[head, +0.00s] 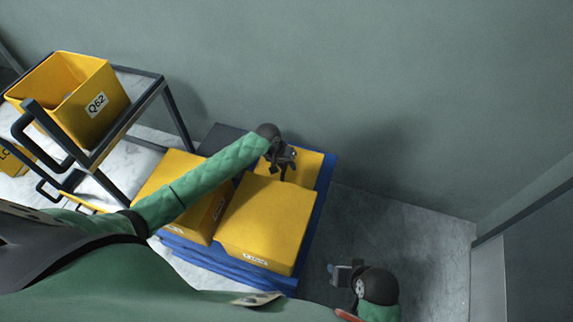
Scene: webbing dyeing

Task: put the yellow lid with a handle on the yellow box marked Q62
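The yellow box marked Q62 (88,108) stands open at the top on a dark-framed cart at the upper left. My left arm reaches across the stacked boxes, and its gripper (284,168) is over a yellow surface (311,166) at the back of the stack. I cannot tell whether that surface is the lid or another box, and no handle shows clearly. The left fingers are too small and dark to read. My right gripper (340,274) is low at the right, over the floor, apart from the boxes; its finger opening is unclear.
Two yellow boxes (265,222) (178,178) stand on a blue pallet (228,264). The cart (148,95) has a dark handle at its near side. Another yellow box (14,160) shows at the left edge. Grey floor (410,235) is clear at right; a wall closes the back.

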